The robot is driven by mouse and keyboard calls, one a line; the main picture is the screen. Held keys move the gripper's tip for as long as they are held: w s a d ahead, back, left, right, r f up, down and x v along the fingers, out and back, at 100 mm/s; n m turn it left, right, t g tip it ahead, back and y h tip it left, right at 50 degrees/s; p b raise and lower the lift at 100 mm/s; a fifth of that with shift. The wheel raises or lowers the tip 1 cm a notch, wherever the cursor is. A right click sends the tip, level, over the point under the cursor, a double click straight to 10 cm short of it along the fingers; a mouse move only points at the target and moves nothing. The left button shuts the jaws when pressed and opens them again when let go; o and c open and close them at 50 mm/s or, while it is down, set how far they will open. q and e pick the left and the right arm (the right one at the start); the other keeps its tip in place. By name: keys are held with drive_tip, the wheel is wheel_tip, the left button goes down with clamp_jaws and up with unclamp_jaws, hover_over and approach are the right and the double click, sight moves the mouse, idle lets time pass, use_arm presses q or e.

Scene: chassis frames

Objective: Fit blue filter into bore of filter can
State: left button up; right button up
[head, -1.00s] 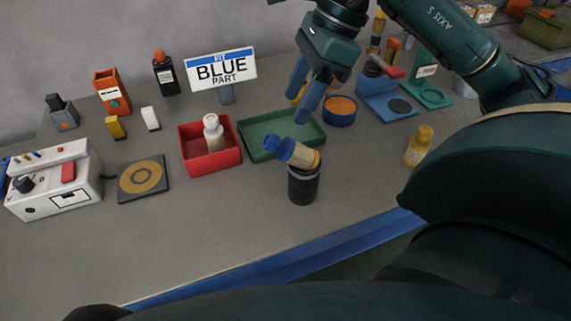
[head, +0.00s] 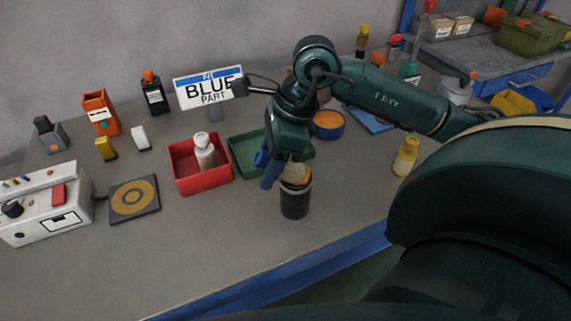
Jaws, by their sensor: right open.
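The dark filter can (head: 294,205) stands upright near the front edge of the table. The filter (head: 296,173) sits tilted at the can's mouth, not straight in the bore. Its pale yellowish body shows above the rim. Its blue end points left and is mostly hidden by my right gripper. My right gripper (head: 266,167) is open, with its blue fingers down at the filter's blue end, just left of and above the can. I cannot tell whether the fingers touch the filter. My left gripper is not in view.
A green tray (head: 240,157) lies behind the can, and a red box (head: 187,184) with a white bottle is left of it. A yellow bottle (head: 405,158) stands to the right. The "BLUE PART" sign (head: 207,90) stands behind. Table between can and front edge is clear.

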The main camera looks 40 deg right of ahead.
drive_tip(key=shift+x, duration=0.95)
drive_tip(key=c, duration=1.1)
drive_tip(key=shift+c, duration=0.2)
